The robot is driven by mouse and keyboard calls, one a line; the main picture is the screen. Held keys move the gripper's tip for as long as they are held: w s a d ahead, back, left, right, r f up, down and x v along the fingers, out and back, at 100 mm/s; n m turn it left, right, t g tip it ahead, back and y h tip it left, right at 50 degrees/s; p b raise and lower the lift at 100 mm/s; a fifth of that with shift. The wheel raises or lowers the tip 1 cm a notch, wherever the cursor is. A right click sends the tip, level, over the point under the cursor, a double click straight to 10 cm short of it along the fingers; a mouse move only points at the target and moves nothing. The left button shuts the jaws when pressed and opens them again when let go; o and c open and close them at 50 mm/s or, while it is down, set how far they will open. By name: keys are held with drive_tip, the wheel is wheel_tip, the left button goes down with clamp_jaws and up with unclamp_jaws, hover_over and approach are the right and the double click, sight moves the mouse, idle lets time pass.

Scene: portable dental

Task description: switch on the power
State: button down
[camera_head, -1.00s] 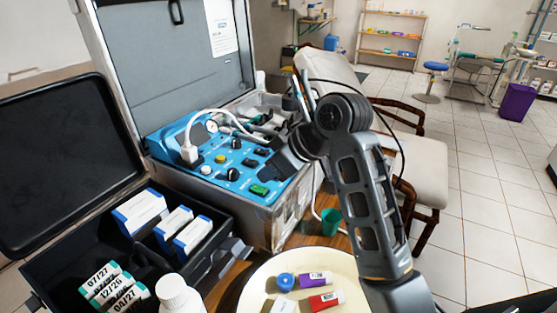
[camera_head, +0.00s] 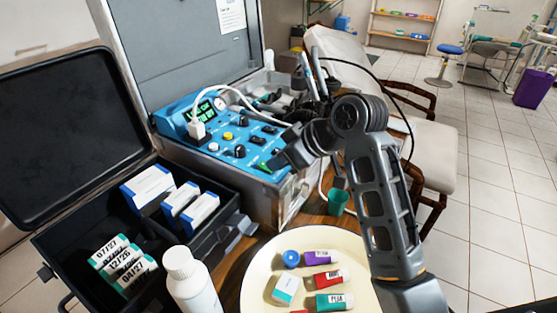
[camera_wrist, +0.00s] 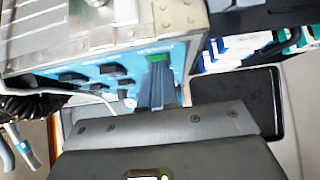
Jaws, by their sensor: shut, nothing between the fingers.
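The blue control panel (camera_head: 235,140) sits inside the open metal case, with several knobs and dark switches on it. A green switch (camera_head: 263,168) is at its near corner, partly covered by my gripper (camera_head: 270,168). In the wrist view the green switch (camera_wrist: 158,57) is at the tips of my shut gripper (camera_wrist: 157,72). The fingertips look to be touching it or very close. Nothing is held. A small display (camera_head: 205,112) at the panel's back left shows lit green characters. A white plug (camera_head: 197,130) with a white cable stands in the panel.
A black open case (camera_head: 120,235) with boxes is at the left. A white bottle (camera_head: 190,280) and a round cream tray (camera_head: 262,265) with tubes are in front. A green cup (camera_head: 338,202) stands beside the metal case. A chair is behind my arm.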

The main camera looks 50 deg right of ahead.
drive_tip(key=shift+r, duration=0.1)
drive_tip(key=shift+r+p, duration=0.75)
drive_tip(key=shift+p, duration=0.2)
